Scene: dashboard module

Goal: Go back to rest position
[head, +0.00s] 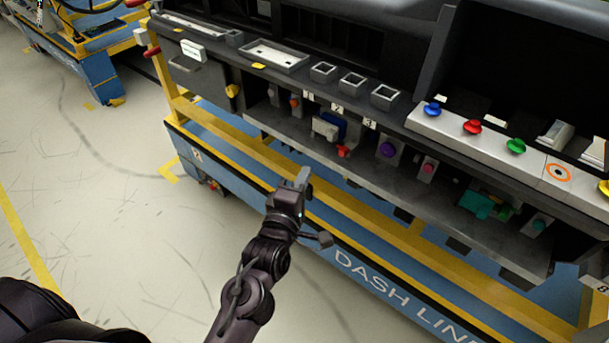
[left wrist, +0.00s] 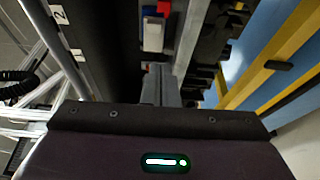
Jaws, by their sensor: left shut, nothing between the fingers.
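My left gripper (head: 303,178) is shut and empty. It stands in front of the dashboard module (head: 400,196), near the yellow rail of the cart, below the lower shelf. In the left wrist view its closed fingers (left wrist: 161,84) point towards the shelf edge, with a red part and a white and blue part (left wrist: 153,34) beyond them. My right gripper is not in view. A dark piece of my own body shows at the lower left of the head view.
The blue and yellow cart (head: 225,166) bears the module. Its shelf holds a purple knob (head: 387,150), a red part (head: 343,151) and teal parts (head: 477,205). Coloured buttons (head: 473,127) line the panel above. Open floor (head: 110,210) lies to the left. Another cart (head: 95,70) stands behind.

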